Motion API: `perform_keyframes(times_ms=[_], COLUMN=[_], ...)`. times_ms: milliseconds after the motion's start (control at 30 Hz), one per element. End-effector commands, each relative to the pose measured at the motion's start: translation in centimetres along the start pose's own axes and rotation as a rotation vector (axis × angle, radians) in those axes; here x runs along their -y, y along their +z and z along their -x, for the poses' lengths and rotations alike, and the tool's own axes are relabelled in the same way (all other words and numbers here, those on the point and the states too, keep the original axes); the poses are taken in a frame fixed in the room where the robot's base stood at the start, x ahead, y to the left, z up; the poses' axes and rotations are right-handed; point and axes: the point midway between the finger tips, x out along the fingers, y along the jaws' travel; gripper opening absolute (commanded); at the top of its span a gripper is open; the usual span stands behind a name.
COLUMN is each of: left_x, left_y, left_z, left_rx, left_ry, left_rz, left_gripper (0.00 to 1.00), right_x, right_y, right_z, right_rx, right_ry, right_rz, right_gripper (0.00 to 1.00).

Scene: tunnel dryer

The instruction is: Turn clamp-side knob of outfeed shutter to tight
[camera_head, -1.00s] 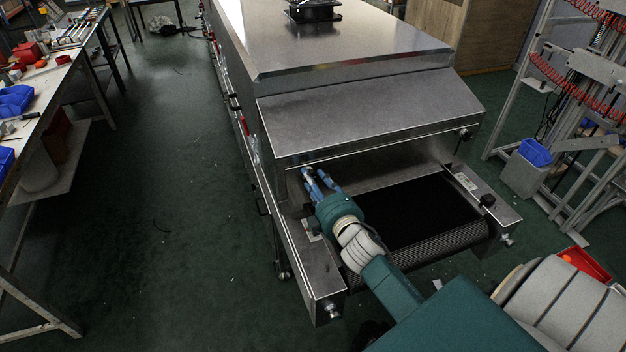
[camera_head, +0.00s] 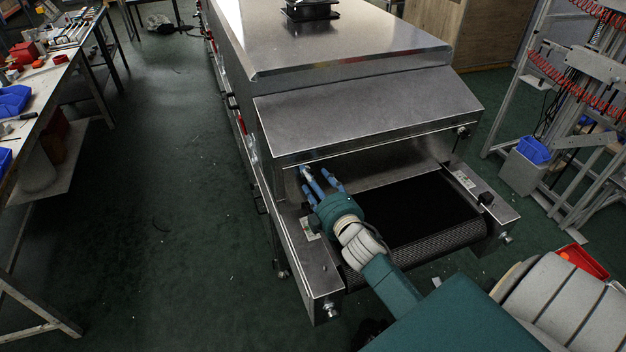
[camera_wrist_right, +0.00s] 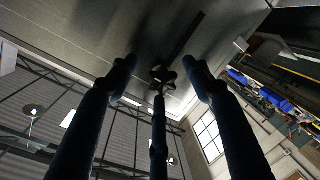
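The dark lobed knob (camera_wrist_right: 163,75) shows in the right wrist view, on the grey metal face beyond my fingers. My right gripper (camera_head: 321,175) is at the left side of the dryer's outfeed opening, under the hood edge. In the right wrist view its three dark fingers (camera_wrist_right: 160,85) are spread apart, with the knob between and beyond their tips. They do not appear shut on it. In the head view the fingers cover this spot, and I cannot make out the knob's setting. The metal outfeed hood (camera_head: 370,108) is above. My left gripper is not in view.
The black conveyor belt (camera_head: 415,215) runs out below my right arm, between metal side rails (camera_head: 312,265). A workbench (camera_head: 50,85) stands at left, a metal rack (camera_head: 540,110) at right. Green floor is free at left.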

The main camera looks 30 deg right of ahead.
Motion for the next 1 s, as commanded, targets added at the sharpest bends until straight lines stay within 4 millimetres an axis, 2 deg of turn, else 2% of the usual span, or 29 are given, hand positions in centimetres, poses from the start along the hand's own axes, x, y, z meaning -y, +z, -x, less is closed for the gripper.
perform_keyframes(times_ms=[167,267,700,833,1000], left_x=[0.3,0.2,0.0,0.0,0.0], left_y=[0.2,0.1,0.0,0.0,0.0], left_z=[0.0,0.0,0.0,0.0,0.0], left_rx=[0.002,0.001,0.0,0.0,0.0], left_ry=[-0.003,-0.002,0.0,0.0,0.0], left_rz=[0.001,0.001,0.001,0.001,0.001], left_gripper=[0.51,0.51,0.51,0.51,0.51], right_x=[0.0,0.1,0.0,0.0,-0.1], right_y=[-0.2,-0.1,0.1,0.2,0.2], right_z=[0.2,1.1,9.8,11.3,12.0], right_rx=[-0.003,-0.003,0.001,0.002,0.001], right_ry=[0.0,-0.001,-0.001,-0.001,0.001], right_rz=[-0.001,-0.001,-0.002,-0.002,-0.002], right_gripper=[0.5,0.5,0.5,0.5,0.5])
